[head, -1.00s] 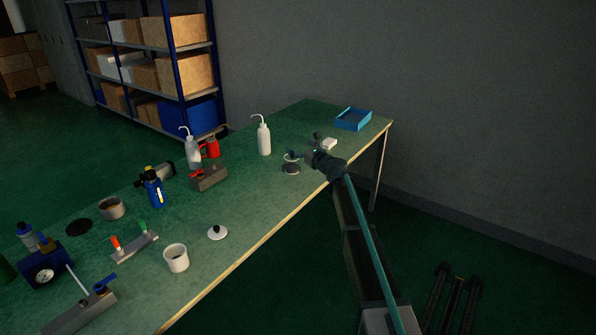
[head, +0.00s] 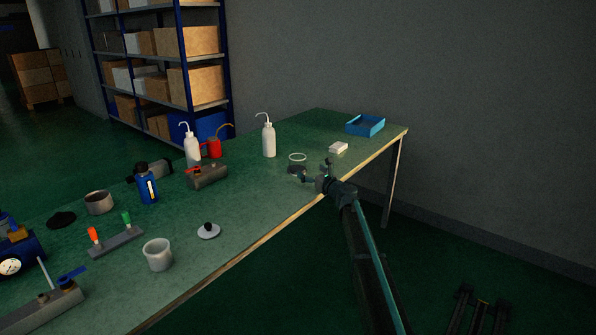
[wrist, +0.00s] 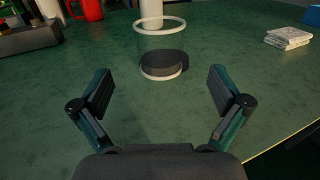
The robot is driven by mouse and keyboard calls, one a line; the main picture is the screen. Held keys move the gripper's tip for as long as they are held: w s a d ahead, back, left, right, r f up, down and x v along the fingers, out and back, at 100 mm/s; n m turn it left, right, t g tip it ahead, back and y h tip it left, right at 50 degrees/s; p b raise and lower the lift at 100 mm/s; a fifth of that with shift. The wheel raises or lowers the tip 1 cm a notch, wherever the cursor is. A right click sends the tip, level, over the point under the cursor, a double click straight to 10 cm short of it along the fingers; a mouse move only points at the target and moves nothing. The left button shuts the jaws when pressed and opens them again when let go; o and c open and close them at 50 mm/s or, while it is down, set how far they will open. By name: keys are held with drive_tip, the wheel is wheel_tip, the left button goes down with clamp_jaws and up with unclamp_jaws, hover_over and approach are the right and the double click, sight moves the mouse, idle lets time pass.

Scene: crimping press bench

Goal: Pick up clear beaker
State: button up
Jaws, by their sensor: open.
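The clear beaker (wrist: 160,50) stands upright on the green bench in the wrist view, see-through with a pale rim and base ring. A dark round disc (wrist: 173,61) shows at its base; I cannot tell whether it is behind or inside the beaker. In the head view the beaker's rim (head: 297,157) shows just beyond my gripper (head: 316,170). In the wrist view my gripper (wrist: 160,88) is open and empty, its two fingers spread wide on the near side of the beaker, not around it.
White wash bottles (head: 269,140) and a red can (head: 214,147) stand behind and left of the beaker. A small white stack (wrist: 288,38) lies to its right. A blue tray (head: 365,125) sits at the far end. The bench surface right around the beaker is mostly clear.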

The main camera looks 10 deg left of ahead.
sight(298, 162)
drive_tip(key=x, duration=1)
drive_tip(key=shift+w, duration=0.1)
drive_tip(key=c, duration=1.3)
drive_tip(key=shift+r, duration=0.15)
